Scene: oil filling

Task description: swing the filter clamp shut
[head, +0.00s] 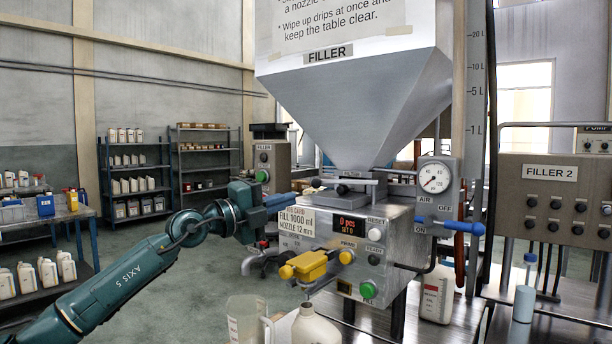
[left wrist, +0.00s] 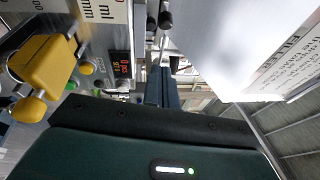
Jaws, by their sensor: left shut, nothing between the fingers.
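The filter housing (head: 356,183) is a flat metal block under the hopper, marked FILTER. Small dark knobs show at it, one at its left end (head: 316,183) and one at its front (head: 342,189); I cannot tell for sure which belongs to the clamp. In the left wrist view two dark knobs on thin metal rods (left wrist: 165,20) show beyond the fingers. My left gripper (head: 291,199) is shut and empty, its blue fingers pointing right, just left of the housing. The fingers also show in the left wrist view (left wrist: 160,88). My right gripper is not in view.
The hopper (head: 360,95) hangs above the filler body. Below are a yellow nozzle block (head: 309,265), a cream bottle (head: 315,328) and a clear jug (head: 246,318). A blue air lever (head: 462,227) sticks out at the right. A sign (head: 296,221) is close below the fingers.

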